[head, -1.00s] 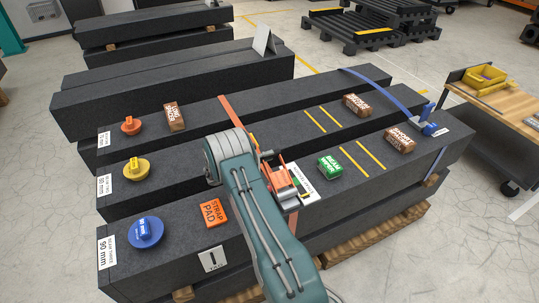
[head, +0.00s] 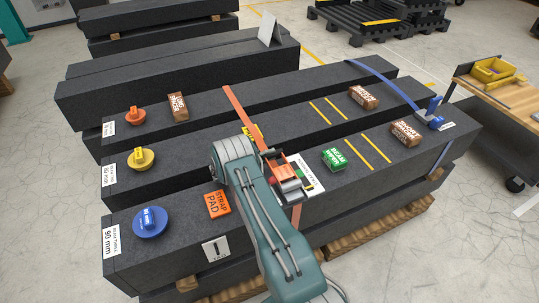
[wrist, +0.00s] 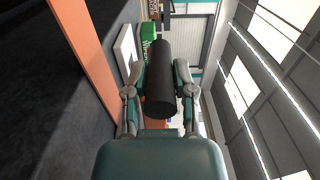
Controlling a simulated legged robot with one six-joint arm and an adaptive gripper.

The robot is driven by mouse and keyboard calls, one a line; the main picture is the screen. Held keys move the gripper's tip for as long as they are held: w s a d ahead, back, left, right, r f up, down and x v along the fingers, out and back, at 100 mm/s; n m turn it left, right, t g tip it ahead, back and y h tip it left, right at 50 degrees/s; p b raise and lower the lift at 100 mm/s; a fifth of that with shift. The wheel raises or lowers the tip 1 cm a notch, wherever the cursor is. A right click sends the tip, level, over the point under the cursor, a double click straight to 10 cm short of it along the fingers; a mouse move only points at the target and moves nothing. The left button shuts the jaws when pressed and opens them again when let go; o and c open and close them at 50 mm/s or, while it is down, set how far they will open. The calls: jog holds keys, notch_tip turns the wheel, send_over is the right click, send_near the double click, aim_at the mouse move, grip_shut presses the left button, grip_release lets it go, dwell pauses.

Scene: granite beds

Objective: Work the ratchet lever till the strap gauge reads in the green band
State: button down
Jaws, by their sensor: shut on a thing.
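The orange strap (head: 240,110) runs across the beams to the ratchet (head: 287,178), which has an orange frame and a grey drum on the front beam. A white strap gauge card (head: 312,180) lies just right of the ratchet; its reading is too small to tell. In the wrist view my gripper (wrist: 160,80) is shut on a black cylindrical grip (wrist: 160,85), apparently the ratchet lever's handle, with one finger on each side. In the head view my arm hides most of the gripper and the grip. The orange strap also shows in the wrist view (wrist: 85,70).
A blue strap (head: 390,80) crosses the right end. A bench (head: 500,95) stands far right.

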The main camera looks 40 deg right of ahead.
jog(key=shift+c, duration=2.2)
grip_release()
jog(key=shift+d, duration=0.15)
jog(key=v, duration=1.2)
jog(key=shift+w, duration=0.1)
